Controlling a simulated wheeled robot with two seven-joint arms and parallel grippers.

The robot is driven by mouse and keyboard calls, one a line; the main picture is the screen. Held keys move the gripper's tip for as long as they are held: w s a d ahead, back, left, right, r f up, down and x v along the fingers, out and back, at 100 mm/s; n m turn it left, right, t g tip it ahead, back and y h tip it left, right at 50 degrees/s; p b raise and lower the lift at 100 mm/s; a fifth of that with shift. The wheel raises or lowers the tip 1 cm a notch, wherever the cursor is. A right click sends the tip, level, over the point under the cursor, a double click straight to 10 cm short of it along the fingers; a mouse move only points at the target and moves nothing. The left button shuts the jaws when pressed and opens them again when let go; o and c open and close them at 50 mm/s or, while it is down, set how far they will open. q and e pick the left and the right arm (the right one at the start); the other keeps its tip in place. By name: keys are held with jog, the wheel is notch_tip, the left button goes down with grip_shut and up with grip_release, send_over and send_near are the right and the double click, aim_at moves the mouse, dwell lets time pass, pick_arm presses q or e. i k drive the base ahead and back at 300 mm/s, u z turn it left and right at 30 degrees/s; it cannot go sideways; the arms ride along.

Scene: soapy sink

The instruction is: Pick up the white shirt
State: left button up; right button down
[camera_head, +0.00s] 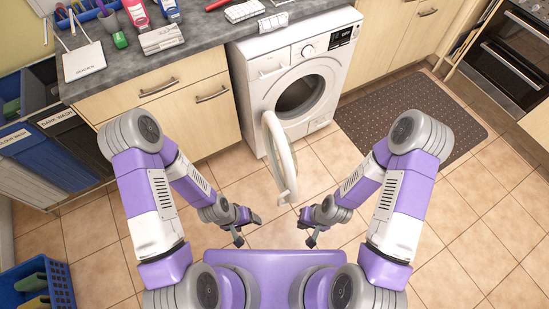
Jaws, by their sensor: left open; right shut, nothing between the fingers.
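I cannot make out a white shirt for certain in the head view. My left gripper (247,230) is open and empty, low in front of the washing machine, over the tiled floor. My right gripper (308,232) is shut with nothing in it, a little to the right of the left one. The washing machine (262,86) stands under the counter with its round door (280,160) swung open towards me. The inside of its drum (298,95) is dark, and I cannot tell what is in it.
Labelled laundry bins (45,155) stand at the left. A blue basket (62,285) with coloured items is at the lower left. The counter (205,30) holds bottles, boxes and small white items. A dark mat (410,115) lies at the right; the tiles around are clear.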

aim_at(163, 39)
jog(key=k, duration=0.5)
jog(key=u, duration=1.1)
jog(key=i, duration=1.4)
jog(key=z, duration=0.15)
